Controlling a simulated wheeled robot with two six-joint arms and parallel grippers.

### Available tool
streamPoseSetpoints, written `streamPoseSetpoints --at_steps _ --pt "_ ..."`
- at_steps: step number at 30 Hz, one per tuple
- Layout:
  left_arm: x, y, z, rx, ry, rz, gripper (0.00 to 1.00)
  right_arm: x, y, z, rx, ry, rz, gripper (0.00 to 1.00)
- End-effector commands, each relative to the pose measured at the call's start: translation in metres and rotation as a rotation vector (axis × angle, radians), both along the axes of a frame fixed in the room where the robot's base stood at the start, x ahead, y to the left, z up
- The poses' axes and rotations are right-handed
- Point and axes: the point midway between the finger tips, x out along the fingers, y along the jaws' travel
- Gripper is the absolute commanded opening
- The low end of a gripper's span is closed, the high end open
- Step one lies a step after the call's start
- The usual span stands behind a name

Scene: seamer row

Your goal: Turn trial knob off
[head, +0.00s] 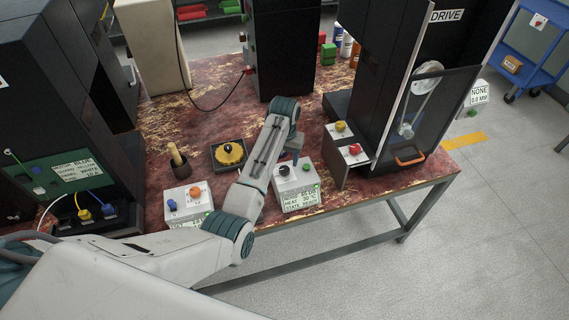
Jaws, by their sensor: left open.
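No label reading "trial" can be made out, so I cannot tell which knob is the trial knob. A white control box (299,200) stands at the table's front edge, with a black knob (284,170), a green button (306,168) and a text display. Another white box (189,213) to its left carries a blue knob (172,205) and an orange knob (195,192). A third box at right has a yellow knob (340,126) and a red knob (355,149). My left gripper (295,158) is open, pointing down above the middle box; its fingertips are small and partly hidden by my arm.
A black drive machine (387,70) with a clear guard stands at right on the worn red table (205,88). A yellow round part (230,153) in a dark fixture and a wooden pestle-like tool (177,157) stand left of my arm. Black cabinets stand at far left.

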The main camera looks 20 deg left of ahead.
Motion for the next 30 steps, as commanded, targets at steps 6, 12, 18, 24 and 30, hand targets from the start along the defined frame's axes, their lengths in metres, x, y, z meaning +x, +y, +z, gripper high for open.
streamPoseSetpoints --at_steps 6,12,18,24,30 --pt "0.0 0.0 -0.033 0.0 0.001 0.0 0.54 0.0 0.0 0.009 0.0 0.0 0.0 0.0" --pt "0.0 0.0 -0.047 0.0 -0.001 0.0 0.54 0.0 -0.003 0.011 -0.003 0.0 0.001 0.0" --pt "0.0 0.0 -0.048 0.0 -0.002 0.0 0.54 0.0 -0.005 0.011 -0.005 0.0 0.001 0.0" --pt "0.0 0.0 -0.048 0.0 -0.002 0.0 0.27 0.0 -0.006 0.011 -0.006 0.0 0.002 0.0" --pt "0.0 0.0 -0.048 0.0 -0.002 0.001 0.1 0.0 -0.006 0.011 -0.006 0.0 0.002 0.0"
